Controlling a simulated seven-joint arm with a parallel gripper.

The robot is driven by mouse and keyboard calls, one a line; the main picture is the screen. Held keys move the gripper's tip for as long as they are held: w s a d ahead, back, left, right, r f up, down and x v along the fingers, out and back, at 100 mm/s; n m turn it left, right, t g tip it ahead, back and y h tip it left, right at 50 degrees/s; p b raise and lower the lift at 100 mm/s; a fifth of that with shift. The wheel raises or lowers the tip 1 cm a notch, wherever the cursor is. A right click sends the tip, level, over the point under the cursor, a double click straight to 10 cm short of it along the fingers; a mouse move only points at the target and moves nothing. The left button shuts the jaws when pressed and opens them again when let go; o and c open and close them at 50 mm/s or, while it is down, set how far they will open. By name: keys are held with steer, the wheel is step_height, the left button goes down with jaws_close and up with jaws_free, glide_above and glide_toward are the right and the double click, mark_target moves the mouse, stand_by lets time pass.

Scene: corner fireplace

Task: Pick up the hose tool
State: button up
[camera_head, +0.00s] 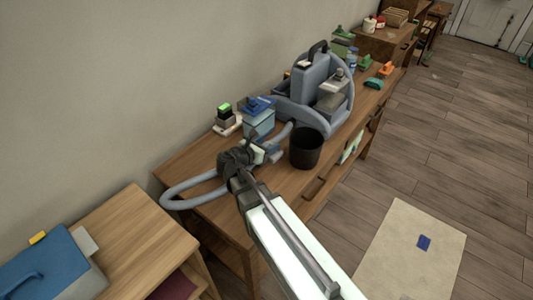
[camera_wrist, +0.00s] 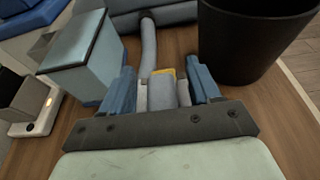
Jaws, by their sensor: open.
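My gripper (camera_wrist: 161,76) is open, its two blue-grey fingers low in the wrist view. A grey hose tool (camera_wrist: 162,93) with a yellow bit at its top lies between the fingers, its near end hidden by the gripper body. Whether a finger touches it I cannot tell. A grey hose (camera_wrist: 148,45) runs up from there towards a grey machine. In the head view my gripper (camera_head: 266,153) is low over the wooden bench, left of the black bin, and the tool is mostly hidden there.
A black bin (camera_head: 306,148) stands close right of my gripper; it also shows in the wrist view (camera_wrist: 250,40). A blue-grey box (camera_head: 258,121) stands close behind left. The large grey machine (camera_head: 297,112) stands behind. A wooden table (camera_head: 140,235) is at front left.

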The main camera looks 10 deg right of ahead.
mark_target(267, 143)
steer(key=shift+c, duration=0.3)
jaws_close()
steer(key=shift+r, duration=0.1)
stand_by(0.4)
steer(key=shift+r, duration=4.9)
